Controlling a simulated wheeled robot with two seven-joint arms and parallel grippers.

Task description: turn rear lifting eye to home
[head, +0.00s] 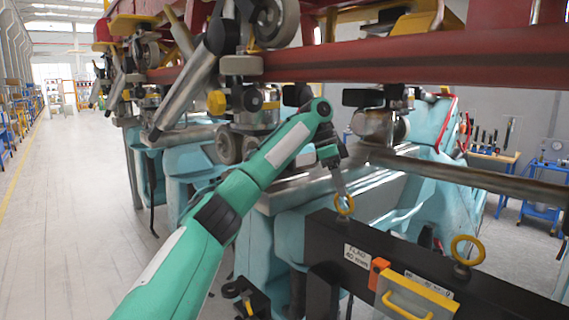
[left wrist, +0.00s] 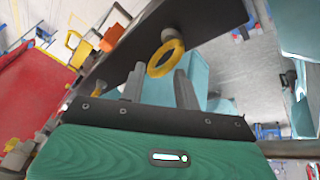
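A black beam (head: 320,237) carries two yellow ring-shaped lifting eyes on its top. One lifting eye (head: 345,214) is at the beam's far end, right below my left gripper (head: 341,188). The other lifting eye (head: 454,250) stands nearer, at the right, with its ring turned broadly to the head camera. In the left wrist view my left gripper (left wrist: 160,84) has its two grey fingers apart. The far lifting eye (left wrist: 154,71) shows just beyond the fingertips, its ring tilted across the gap; I cannot tell whether they touch. My right gripper is not seen.
An orange block (head: 377,272) and a yellow-handled box (head: 415,298) sit on the beam's near side. A red train frame (head: 420,55) with wheels hangs overhead. A steel bar (head: 470,178) crosses above the beam at the right. The floor (head: 80,220) at the left is clear.

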